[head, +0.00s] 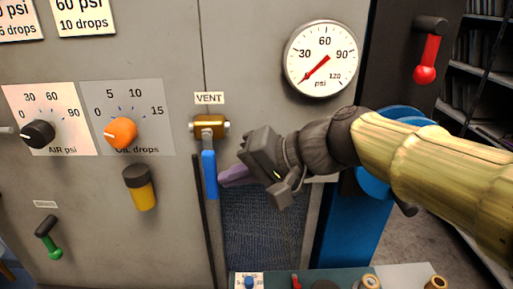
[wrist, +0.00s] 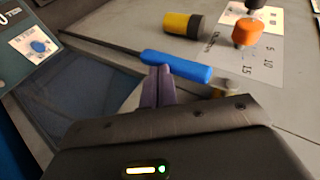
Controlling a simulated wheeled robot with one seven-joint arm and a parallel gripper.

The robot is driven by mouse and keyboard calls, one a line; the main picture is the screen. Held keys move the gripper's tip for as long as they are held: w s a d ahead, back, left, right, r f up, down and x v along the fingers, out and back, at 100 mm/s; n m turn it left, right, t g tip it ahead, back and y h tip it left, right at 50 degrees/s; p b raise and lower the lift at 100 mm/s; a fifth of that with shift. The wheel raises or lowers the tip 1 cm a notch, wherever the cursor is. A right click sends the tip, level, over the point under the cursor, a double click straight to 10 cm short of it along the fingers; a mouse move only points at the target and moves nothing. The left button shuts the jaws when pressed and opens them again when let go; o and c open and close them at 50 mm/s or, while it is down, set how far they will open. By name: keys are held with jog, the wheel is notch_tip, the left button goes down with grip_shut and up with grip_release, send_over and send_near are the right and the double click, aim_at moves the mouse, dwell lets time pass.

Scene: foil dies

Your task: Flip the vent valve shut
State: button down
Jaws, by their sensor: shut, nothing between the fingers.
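The vent valve has a brass body (head: 210,126) under a VENT label (head: 209,98) on the grey cabinet front. Its blue lever handle (head: 209,174) hangs straight down from the body. The handle also shows in the wrist view (wrist: 175,66), lying across just beyond my fingertips. My gripper (head: 224,180) has purple fingers, closed together and empty, just right of the handle's lower half. In the wrist view the fingertips (wrist: 160,72) overlap the near edge of the handle; I cannot tell whether they touch it.
An orange knob (head: 121,131), a black knob (head: 38,133) and a yellow-black cylinder (head: 140,187) are to the left. A green-handled lever (head: 49,240) is lower left. A round psi gauge (head: 321,59) is upper right, and a red-knobbed lever (head: 426,62) is beyond it. A dark mesh panel (head: 262,225) lies below my gripper.

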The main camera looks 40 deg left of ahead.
jog(key=w+d+f+b+v, duration=0.1)
jog(key=f+b+v, duration=0.1)
jog(key=v, duration=1.1)
jog(key=shift+w+f, duration=0.15)
jog(key=shift+w, duration=0.3)
jog(key=shift+d, duration=0.1)
